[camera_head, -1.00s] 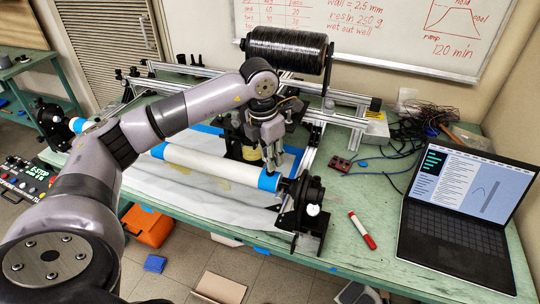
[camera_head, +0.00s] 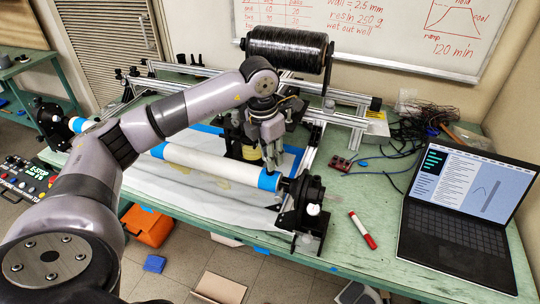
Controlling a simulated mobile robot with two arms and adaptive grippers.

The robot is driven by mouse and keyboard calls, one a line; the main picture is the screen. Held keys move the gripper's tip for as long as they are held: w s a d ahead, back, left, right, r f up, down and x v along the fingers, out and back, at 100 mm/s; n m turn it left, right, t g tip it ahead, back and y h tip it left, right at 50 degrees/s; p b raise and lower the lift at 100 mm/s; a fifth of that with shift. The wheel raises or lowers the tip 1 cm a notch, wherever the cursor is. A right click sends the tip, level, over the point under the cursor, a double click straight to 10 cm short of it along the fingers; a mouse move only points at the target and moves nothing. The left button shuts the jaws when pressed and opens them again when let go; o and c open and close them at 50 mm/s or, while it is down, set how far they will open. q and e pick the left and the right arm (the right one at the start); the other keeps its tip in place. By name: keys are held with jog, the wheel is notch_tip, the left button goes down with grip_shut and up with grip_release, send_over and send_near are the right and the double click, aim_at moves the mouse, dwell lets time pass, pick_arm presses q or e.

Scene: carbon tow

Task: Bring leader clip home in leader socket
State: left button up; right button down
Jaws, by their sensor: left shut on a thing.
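My left gripper (camera_head: 272,160) reaches in from the left and points down at the right end of the white mandrel tube (camera_head: 215,166), just behind its blue end band (camera_head: 268,181). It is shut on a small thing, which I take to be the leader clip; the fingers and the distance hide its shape. The leader socket cannot be made out clearly; the black chuck and bearing stand (camera_head: 306,195) sit just right of the fingertips. The black tow spool (camera_head: 286,48) hangs above and behind the gripper. My right gripper is not in view.
An open laptop (camera_head: 465,215) stands at the right of the green bench. A red marker (camera_head: 362,230), a small red board (camera_head: 340,164) and tangled black cables (camera_head: 420,125) lie between it and the winder. Aluminium rails (camera_head: 335,115) run behind the gripper.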

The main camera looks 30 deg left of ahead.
pick_arm(q)
jog(key=shift+f, duration=0.15)
dwell(0.8)
jog(key=shift+f+b, duration=0.35)
jog(key=shift+b, duration=0.15)
jog(key=shift+f+b, duration=0.3)
jog(key=shift+f, duration=0.1)
jog(key=shift+r, duration=0.2)
jog(key=shift+r+p, duration=0.35)
jog(key=shift+r, duration=0.05)
dwell(1.3)
jog(key=shift+f+b, duration=0.6)
jog(key=shift+b, duration=0.1)
jog(key=o, duration=0.9)
